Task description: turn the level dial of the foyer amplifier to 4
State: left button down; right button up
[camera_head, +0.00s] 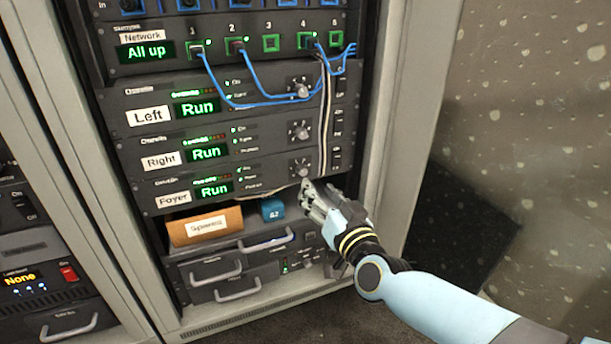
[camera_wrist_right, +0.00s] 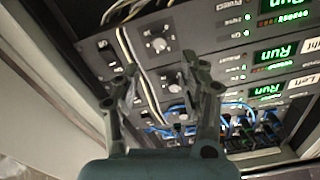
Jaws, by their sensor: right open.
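The foyer amplifier (camera_head: 258,186) is the lowest of three similar units in the rack, with a "Foyer" label and a green "Run" display (camera_head: 215,188). My left gripper is out of view.
Pale cables (camera_head: 323,115) hang just right of the dials. The right amplifier's dial (camera_head: 299,131) and the left one's (camera_head: 300,87) sit above. An orange-brown box (camera_head: 205,226) and a blue block (camera_head: 272,209) stand below. The rack's right post (camera_head: 385,130) is near my arm.

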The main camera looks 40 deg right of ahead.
aim_at(304, 172)
jog(key=b+x, duration=0.1)
jog(key=x, duration=0.5)
jog(key=shift+w+d+f, duration=0.1)
jog(key=shift+w+f, duration=0.05)
jog(key=shift+w, duration=0.05)
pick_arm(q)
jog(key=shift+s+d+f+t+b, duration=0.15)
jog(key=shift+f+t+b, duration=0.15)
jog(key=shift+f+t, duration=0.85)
pick_arm(e)
jog(key=shift+w+d, duration=0.15)
jog(key=shift+w, duration=0.5)
grip_shut()
